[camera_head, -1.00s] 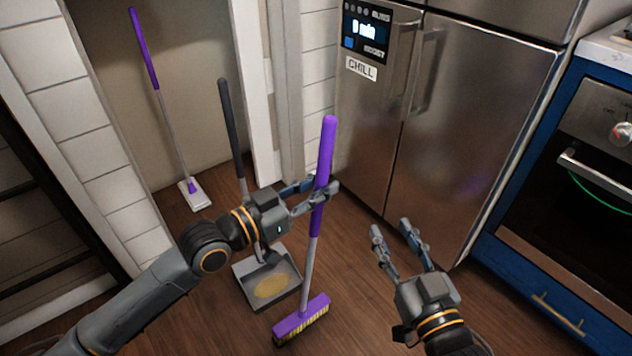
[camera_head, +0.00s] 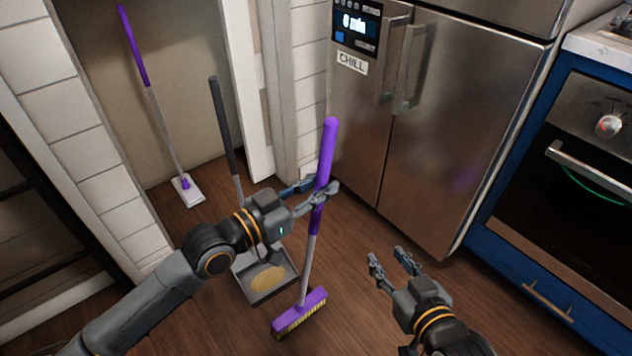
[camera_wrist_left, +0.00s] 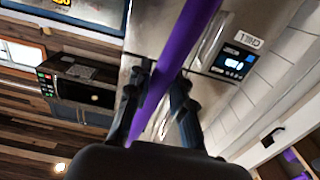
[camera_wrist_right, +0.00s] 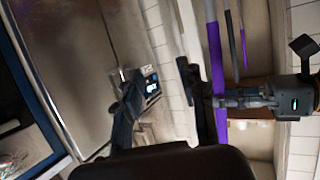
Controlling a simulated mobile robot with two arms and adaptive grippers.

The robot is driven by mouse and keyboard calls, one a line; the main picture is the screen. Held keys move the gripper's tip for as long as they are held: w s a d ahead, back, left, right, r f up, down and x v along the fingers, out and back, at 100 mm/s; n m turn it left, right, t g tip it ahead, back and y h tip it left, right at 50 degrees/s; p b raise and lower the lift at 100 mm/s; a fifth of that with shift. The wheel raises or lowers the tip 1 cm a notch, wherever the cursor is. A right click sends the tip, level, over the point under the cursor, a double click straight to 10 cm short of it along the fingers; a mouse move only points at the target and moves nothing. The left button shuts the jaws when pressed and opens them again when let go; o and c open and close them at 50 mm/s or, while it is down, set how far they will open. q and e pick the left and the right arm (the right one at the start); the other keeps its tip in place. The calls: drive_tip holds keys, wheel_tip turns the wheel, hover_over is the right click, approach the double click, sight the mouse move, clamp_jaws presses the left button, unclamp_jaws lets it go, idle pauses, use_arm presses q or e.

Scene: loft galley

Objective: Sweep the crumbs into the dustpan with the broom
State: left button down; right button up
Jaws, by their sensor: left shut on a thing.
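My left gripper (camera_head: 314,190) is shut on the purple handle of the broom (camera_head: 326,150). The broom stands nearly upright, its purple head with yellow bristles (camera_head: 300,314) low at the floor beside the dustpan. The handle also crosses between the fingers in the left wrist view (camera_wrist_left: 178,58). The grey dustpan (camera_head: 283,292) with a long dark handle (camera_head: 222,125) sits on the floor left of the broom head. The tan crumbs (camera_head: 267,278) show as a patch within the dustpan's outline. My right gripper (camera_head: 390,262) is open and empty, right of the broom, in front of the fridge.
A purple-handled mop (camera_head: 186,190) leans in the alcove at the back left. A steel fridge (camera_head: 450,130) stands behind, with a blue oven unit (camera_head: 520,262) at the right. A white tiled wall (camera_head: 85,140) is at left.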

use_arm(q)
drive_tip(key=shift+s+d+r+p, duration=0.15)
drive_tip(key=shift+s+d+p, duration=0.15)
drive_tip(key=shift+d+p, duration=0.25)
use_arm(e)
drive_tip(key=shift+s+d+f+g+h+p, duration=0.75)
drive_tip(key=shift+s+d+f+g, duration=0.85)
drive_tip(key=shift+s+f+g, duration=1.8)
use_arm(q)
drive_tip(key=shift+w+a+b, duration=0.1)
drive_tip(key=shift+w+b, duration=0.4)
drive_tip(key=shift+b, duration=0.3)
drive_tip(key=shift+w+a+b, duration=0.45)
drive_tip(key=shift+w+b, duration=0.05)
drive_tip(key=shift+w, duration=0.1)
use_arm(e)
drive_tip(key=w+a+r+t+y, duration=0.1)
drive_tip(key=w+a+r+t, duration=0.2)
drive_tip(key=w+r+t, duration=0.3)
drive_tip(key=shift+w+r+t, duration=0.15)
drive_tip(key=shift+w+t, duration=0.15)
